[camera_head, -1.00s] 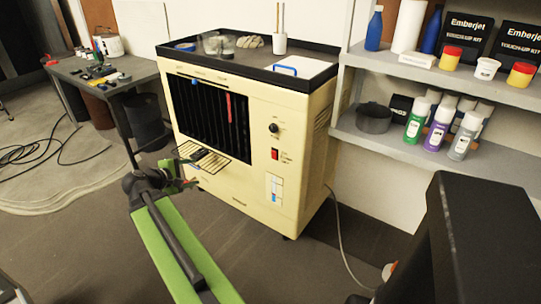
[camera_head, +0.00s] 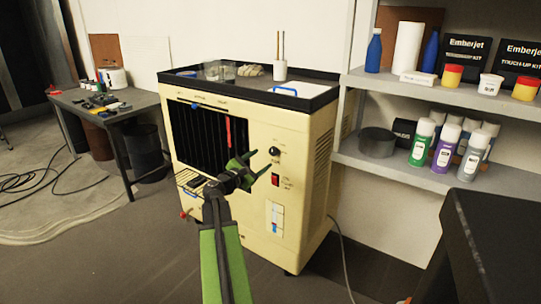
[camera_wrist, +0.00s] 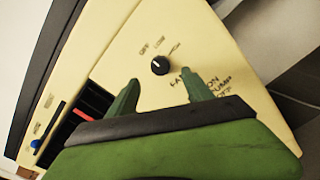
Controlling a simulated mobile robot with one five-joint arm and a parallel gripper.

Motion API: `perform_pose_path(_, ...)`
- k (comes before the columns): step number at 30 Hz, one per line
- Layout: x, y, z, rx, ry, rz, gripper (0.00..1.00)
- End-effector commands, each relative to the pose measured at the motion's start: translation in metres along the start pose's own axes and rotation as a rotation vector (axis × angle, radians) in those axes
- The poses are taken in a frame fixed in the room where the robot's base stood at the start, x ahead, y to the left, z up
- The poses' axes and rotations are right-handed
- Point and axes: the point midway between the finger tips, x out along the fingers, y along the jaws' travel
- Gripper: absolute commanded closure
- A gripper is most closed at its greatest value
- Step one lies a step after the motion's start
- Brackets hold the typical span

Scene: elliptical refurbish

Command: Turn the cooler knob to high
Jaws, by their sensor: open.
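The cream cooler (camera_head: 262,205) stands ahead with a dark grille on its front. Its black round knob (camera_head: 274,151) sits on the upper right of the front panel, above a red switch (camera_head: 275,180). My gripper (camera_head: 254,166) is open and empty, in front of the panel, just left of and below the knob in the head view. In the wrist view, the knob (camera_wrist: 160,65) has a white pointer mark and lies beyond and between the tips of my open gripper (camera_wrist: 160,88), apart from both fingers. Labels around it are partly readable, one as OFF.
A tray top (camera_head: 240,82) on the cooler holds jars and a white cup with sticks. Grey shelves (camera_head: 420,174) with spray cans stand to the right. A workbench (camera_head: 100,100) with tools stands at the left. A dark object fills the lower right.

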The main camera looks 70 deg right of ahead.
Motion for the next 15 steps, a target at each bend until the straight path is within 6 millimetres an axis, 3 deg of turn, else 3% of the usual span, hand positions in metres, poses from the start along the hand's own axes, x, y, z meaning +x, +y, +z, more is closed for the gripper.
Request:
perform_pose_path(1, 0.016, 0.001, -0.001, 0.0, -0.002, -0.003, 0.41)
perform_pose_path(6, 0.051, 0.001, -0.001, 0.001, -0.001, -0.002, 0.41)
perform_pose_path(10, 0.068, 0.0, 0.0, 0.001, -0.001, -0.002, 0.41)
perform_pose_path(15, 0.074, 0.0, 0.0, 0.001, 0.0, -0.001, 0.41)
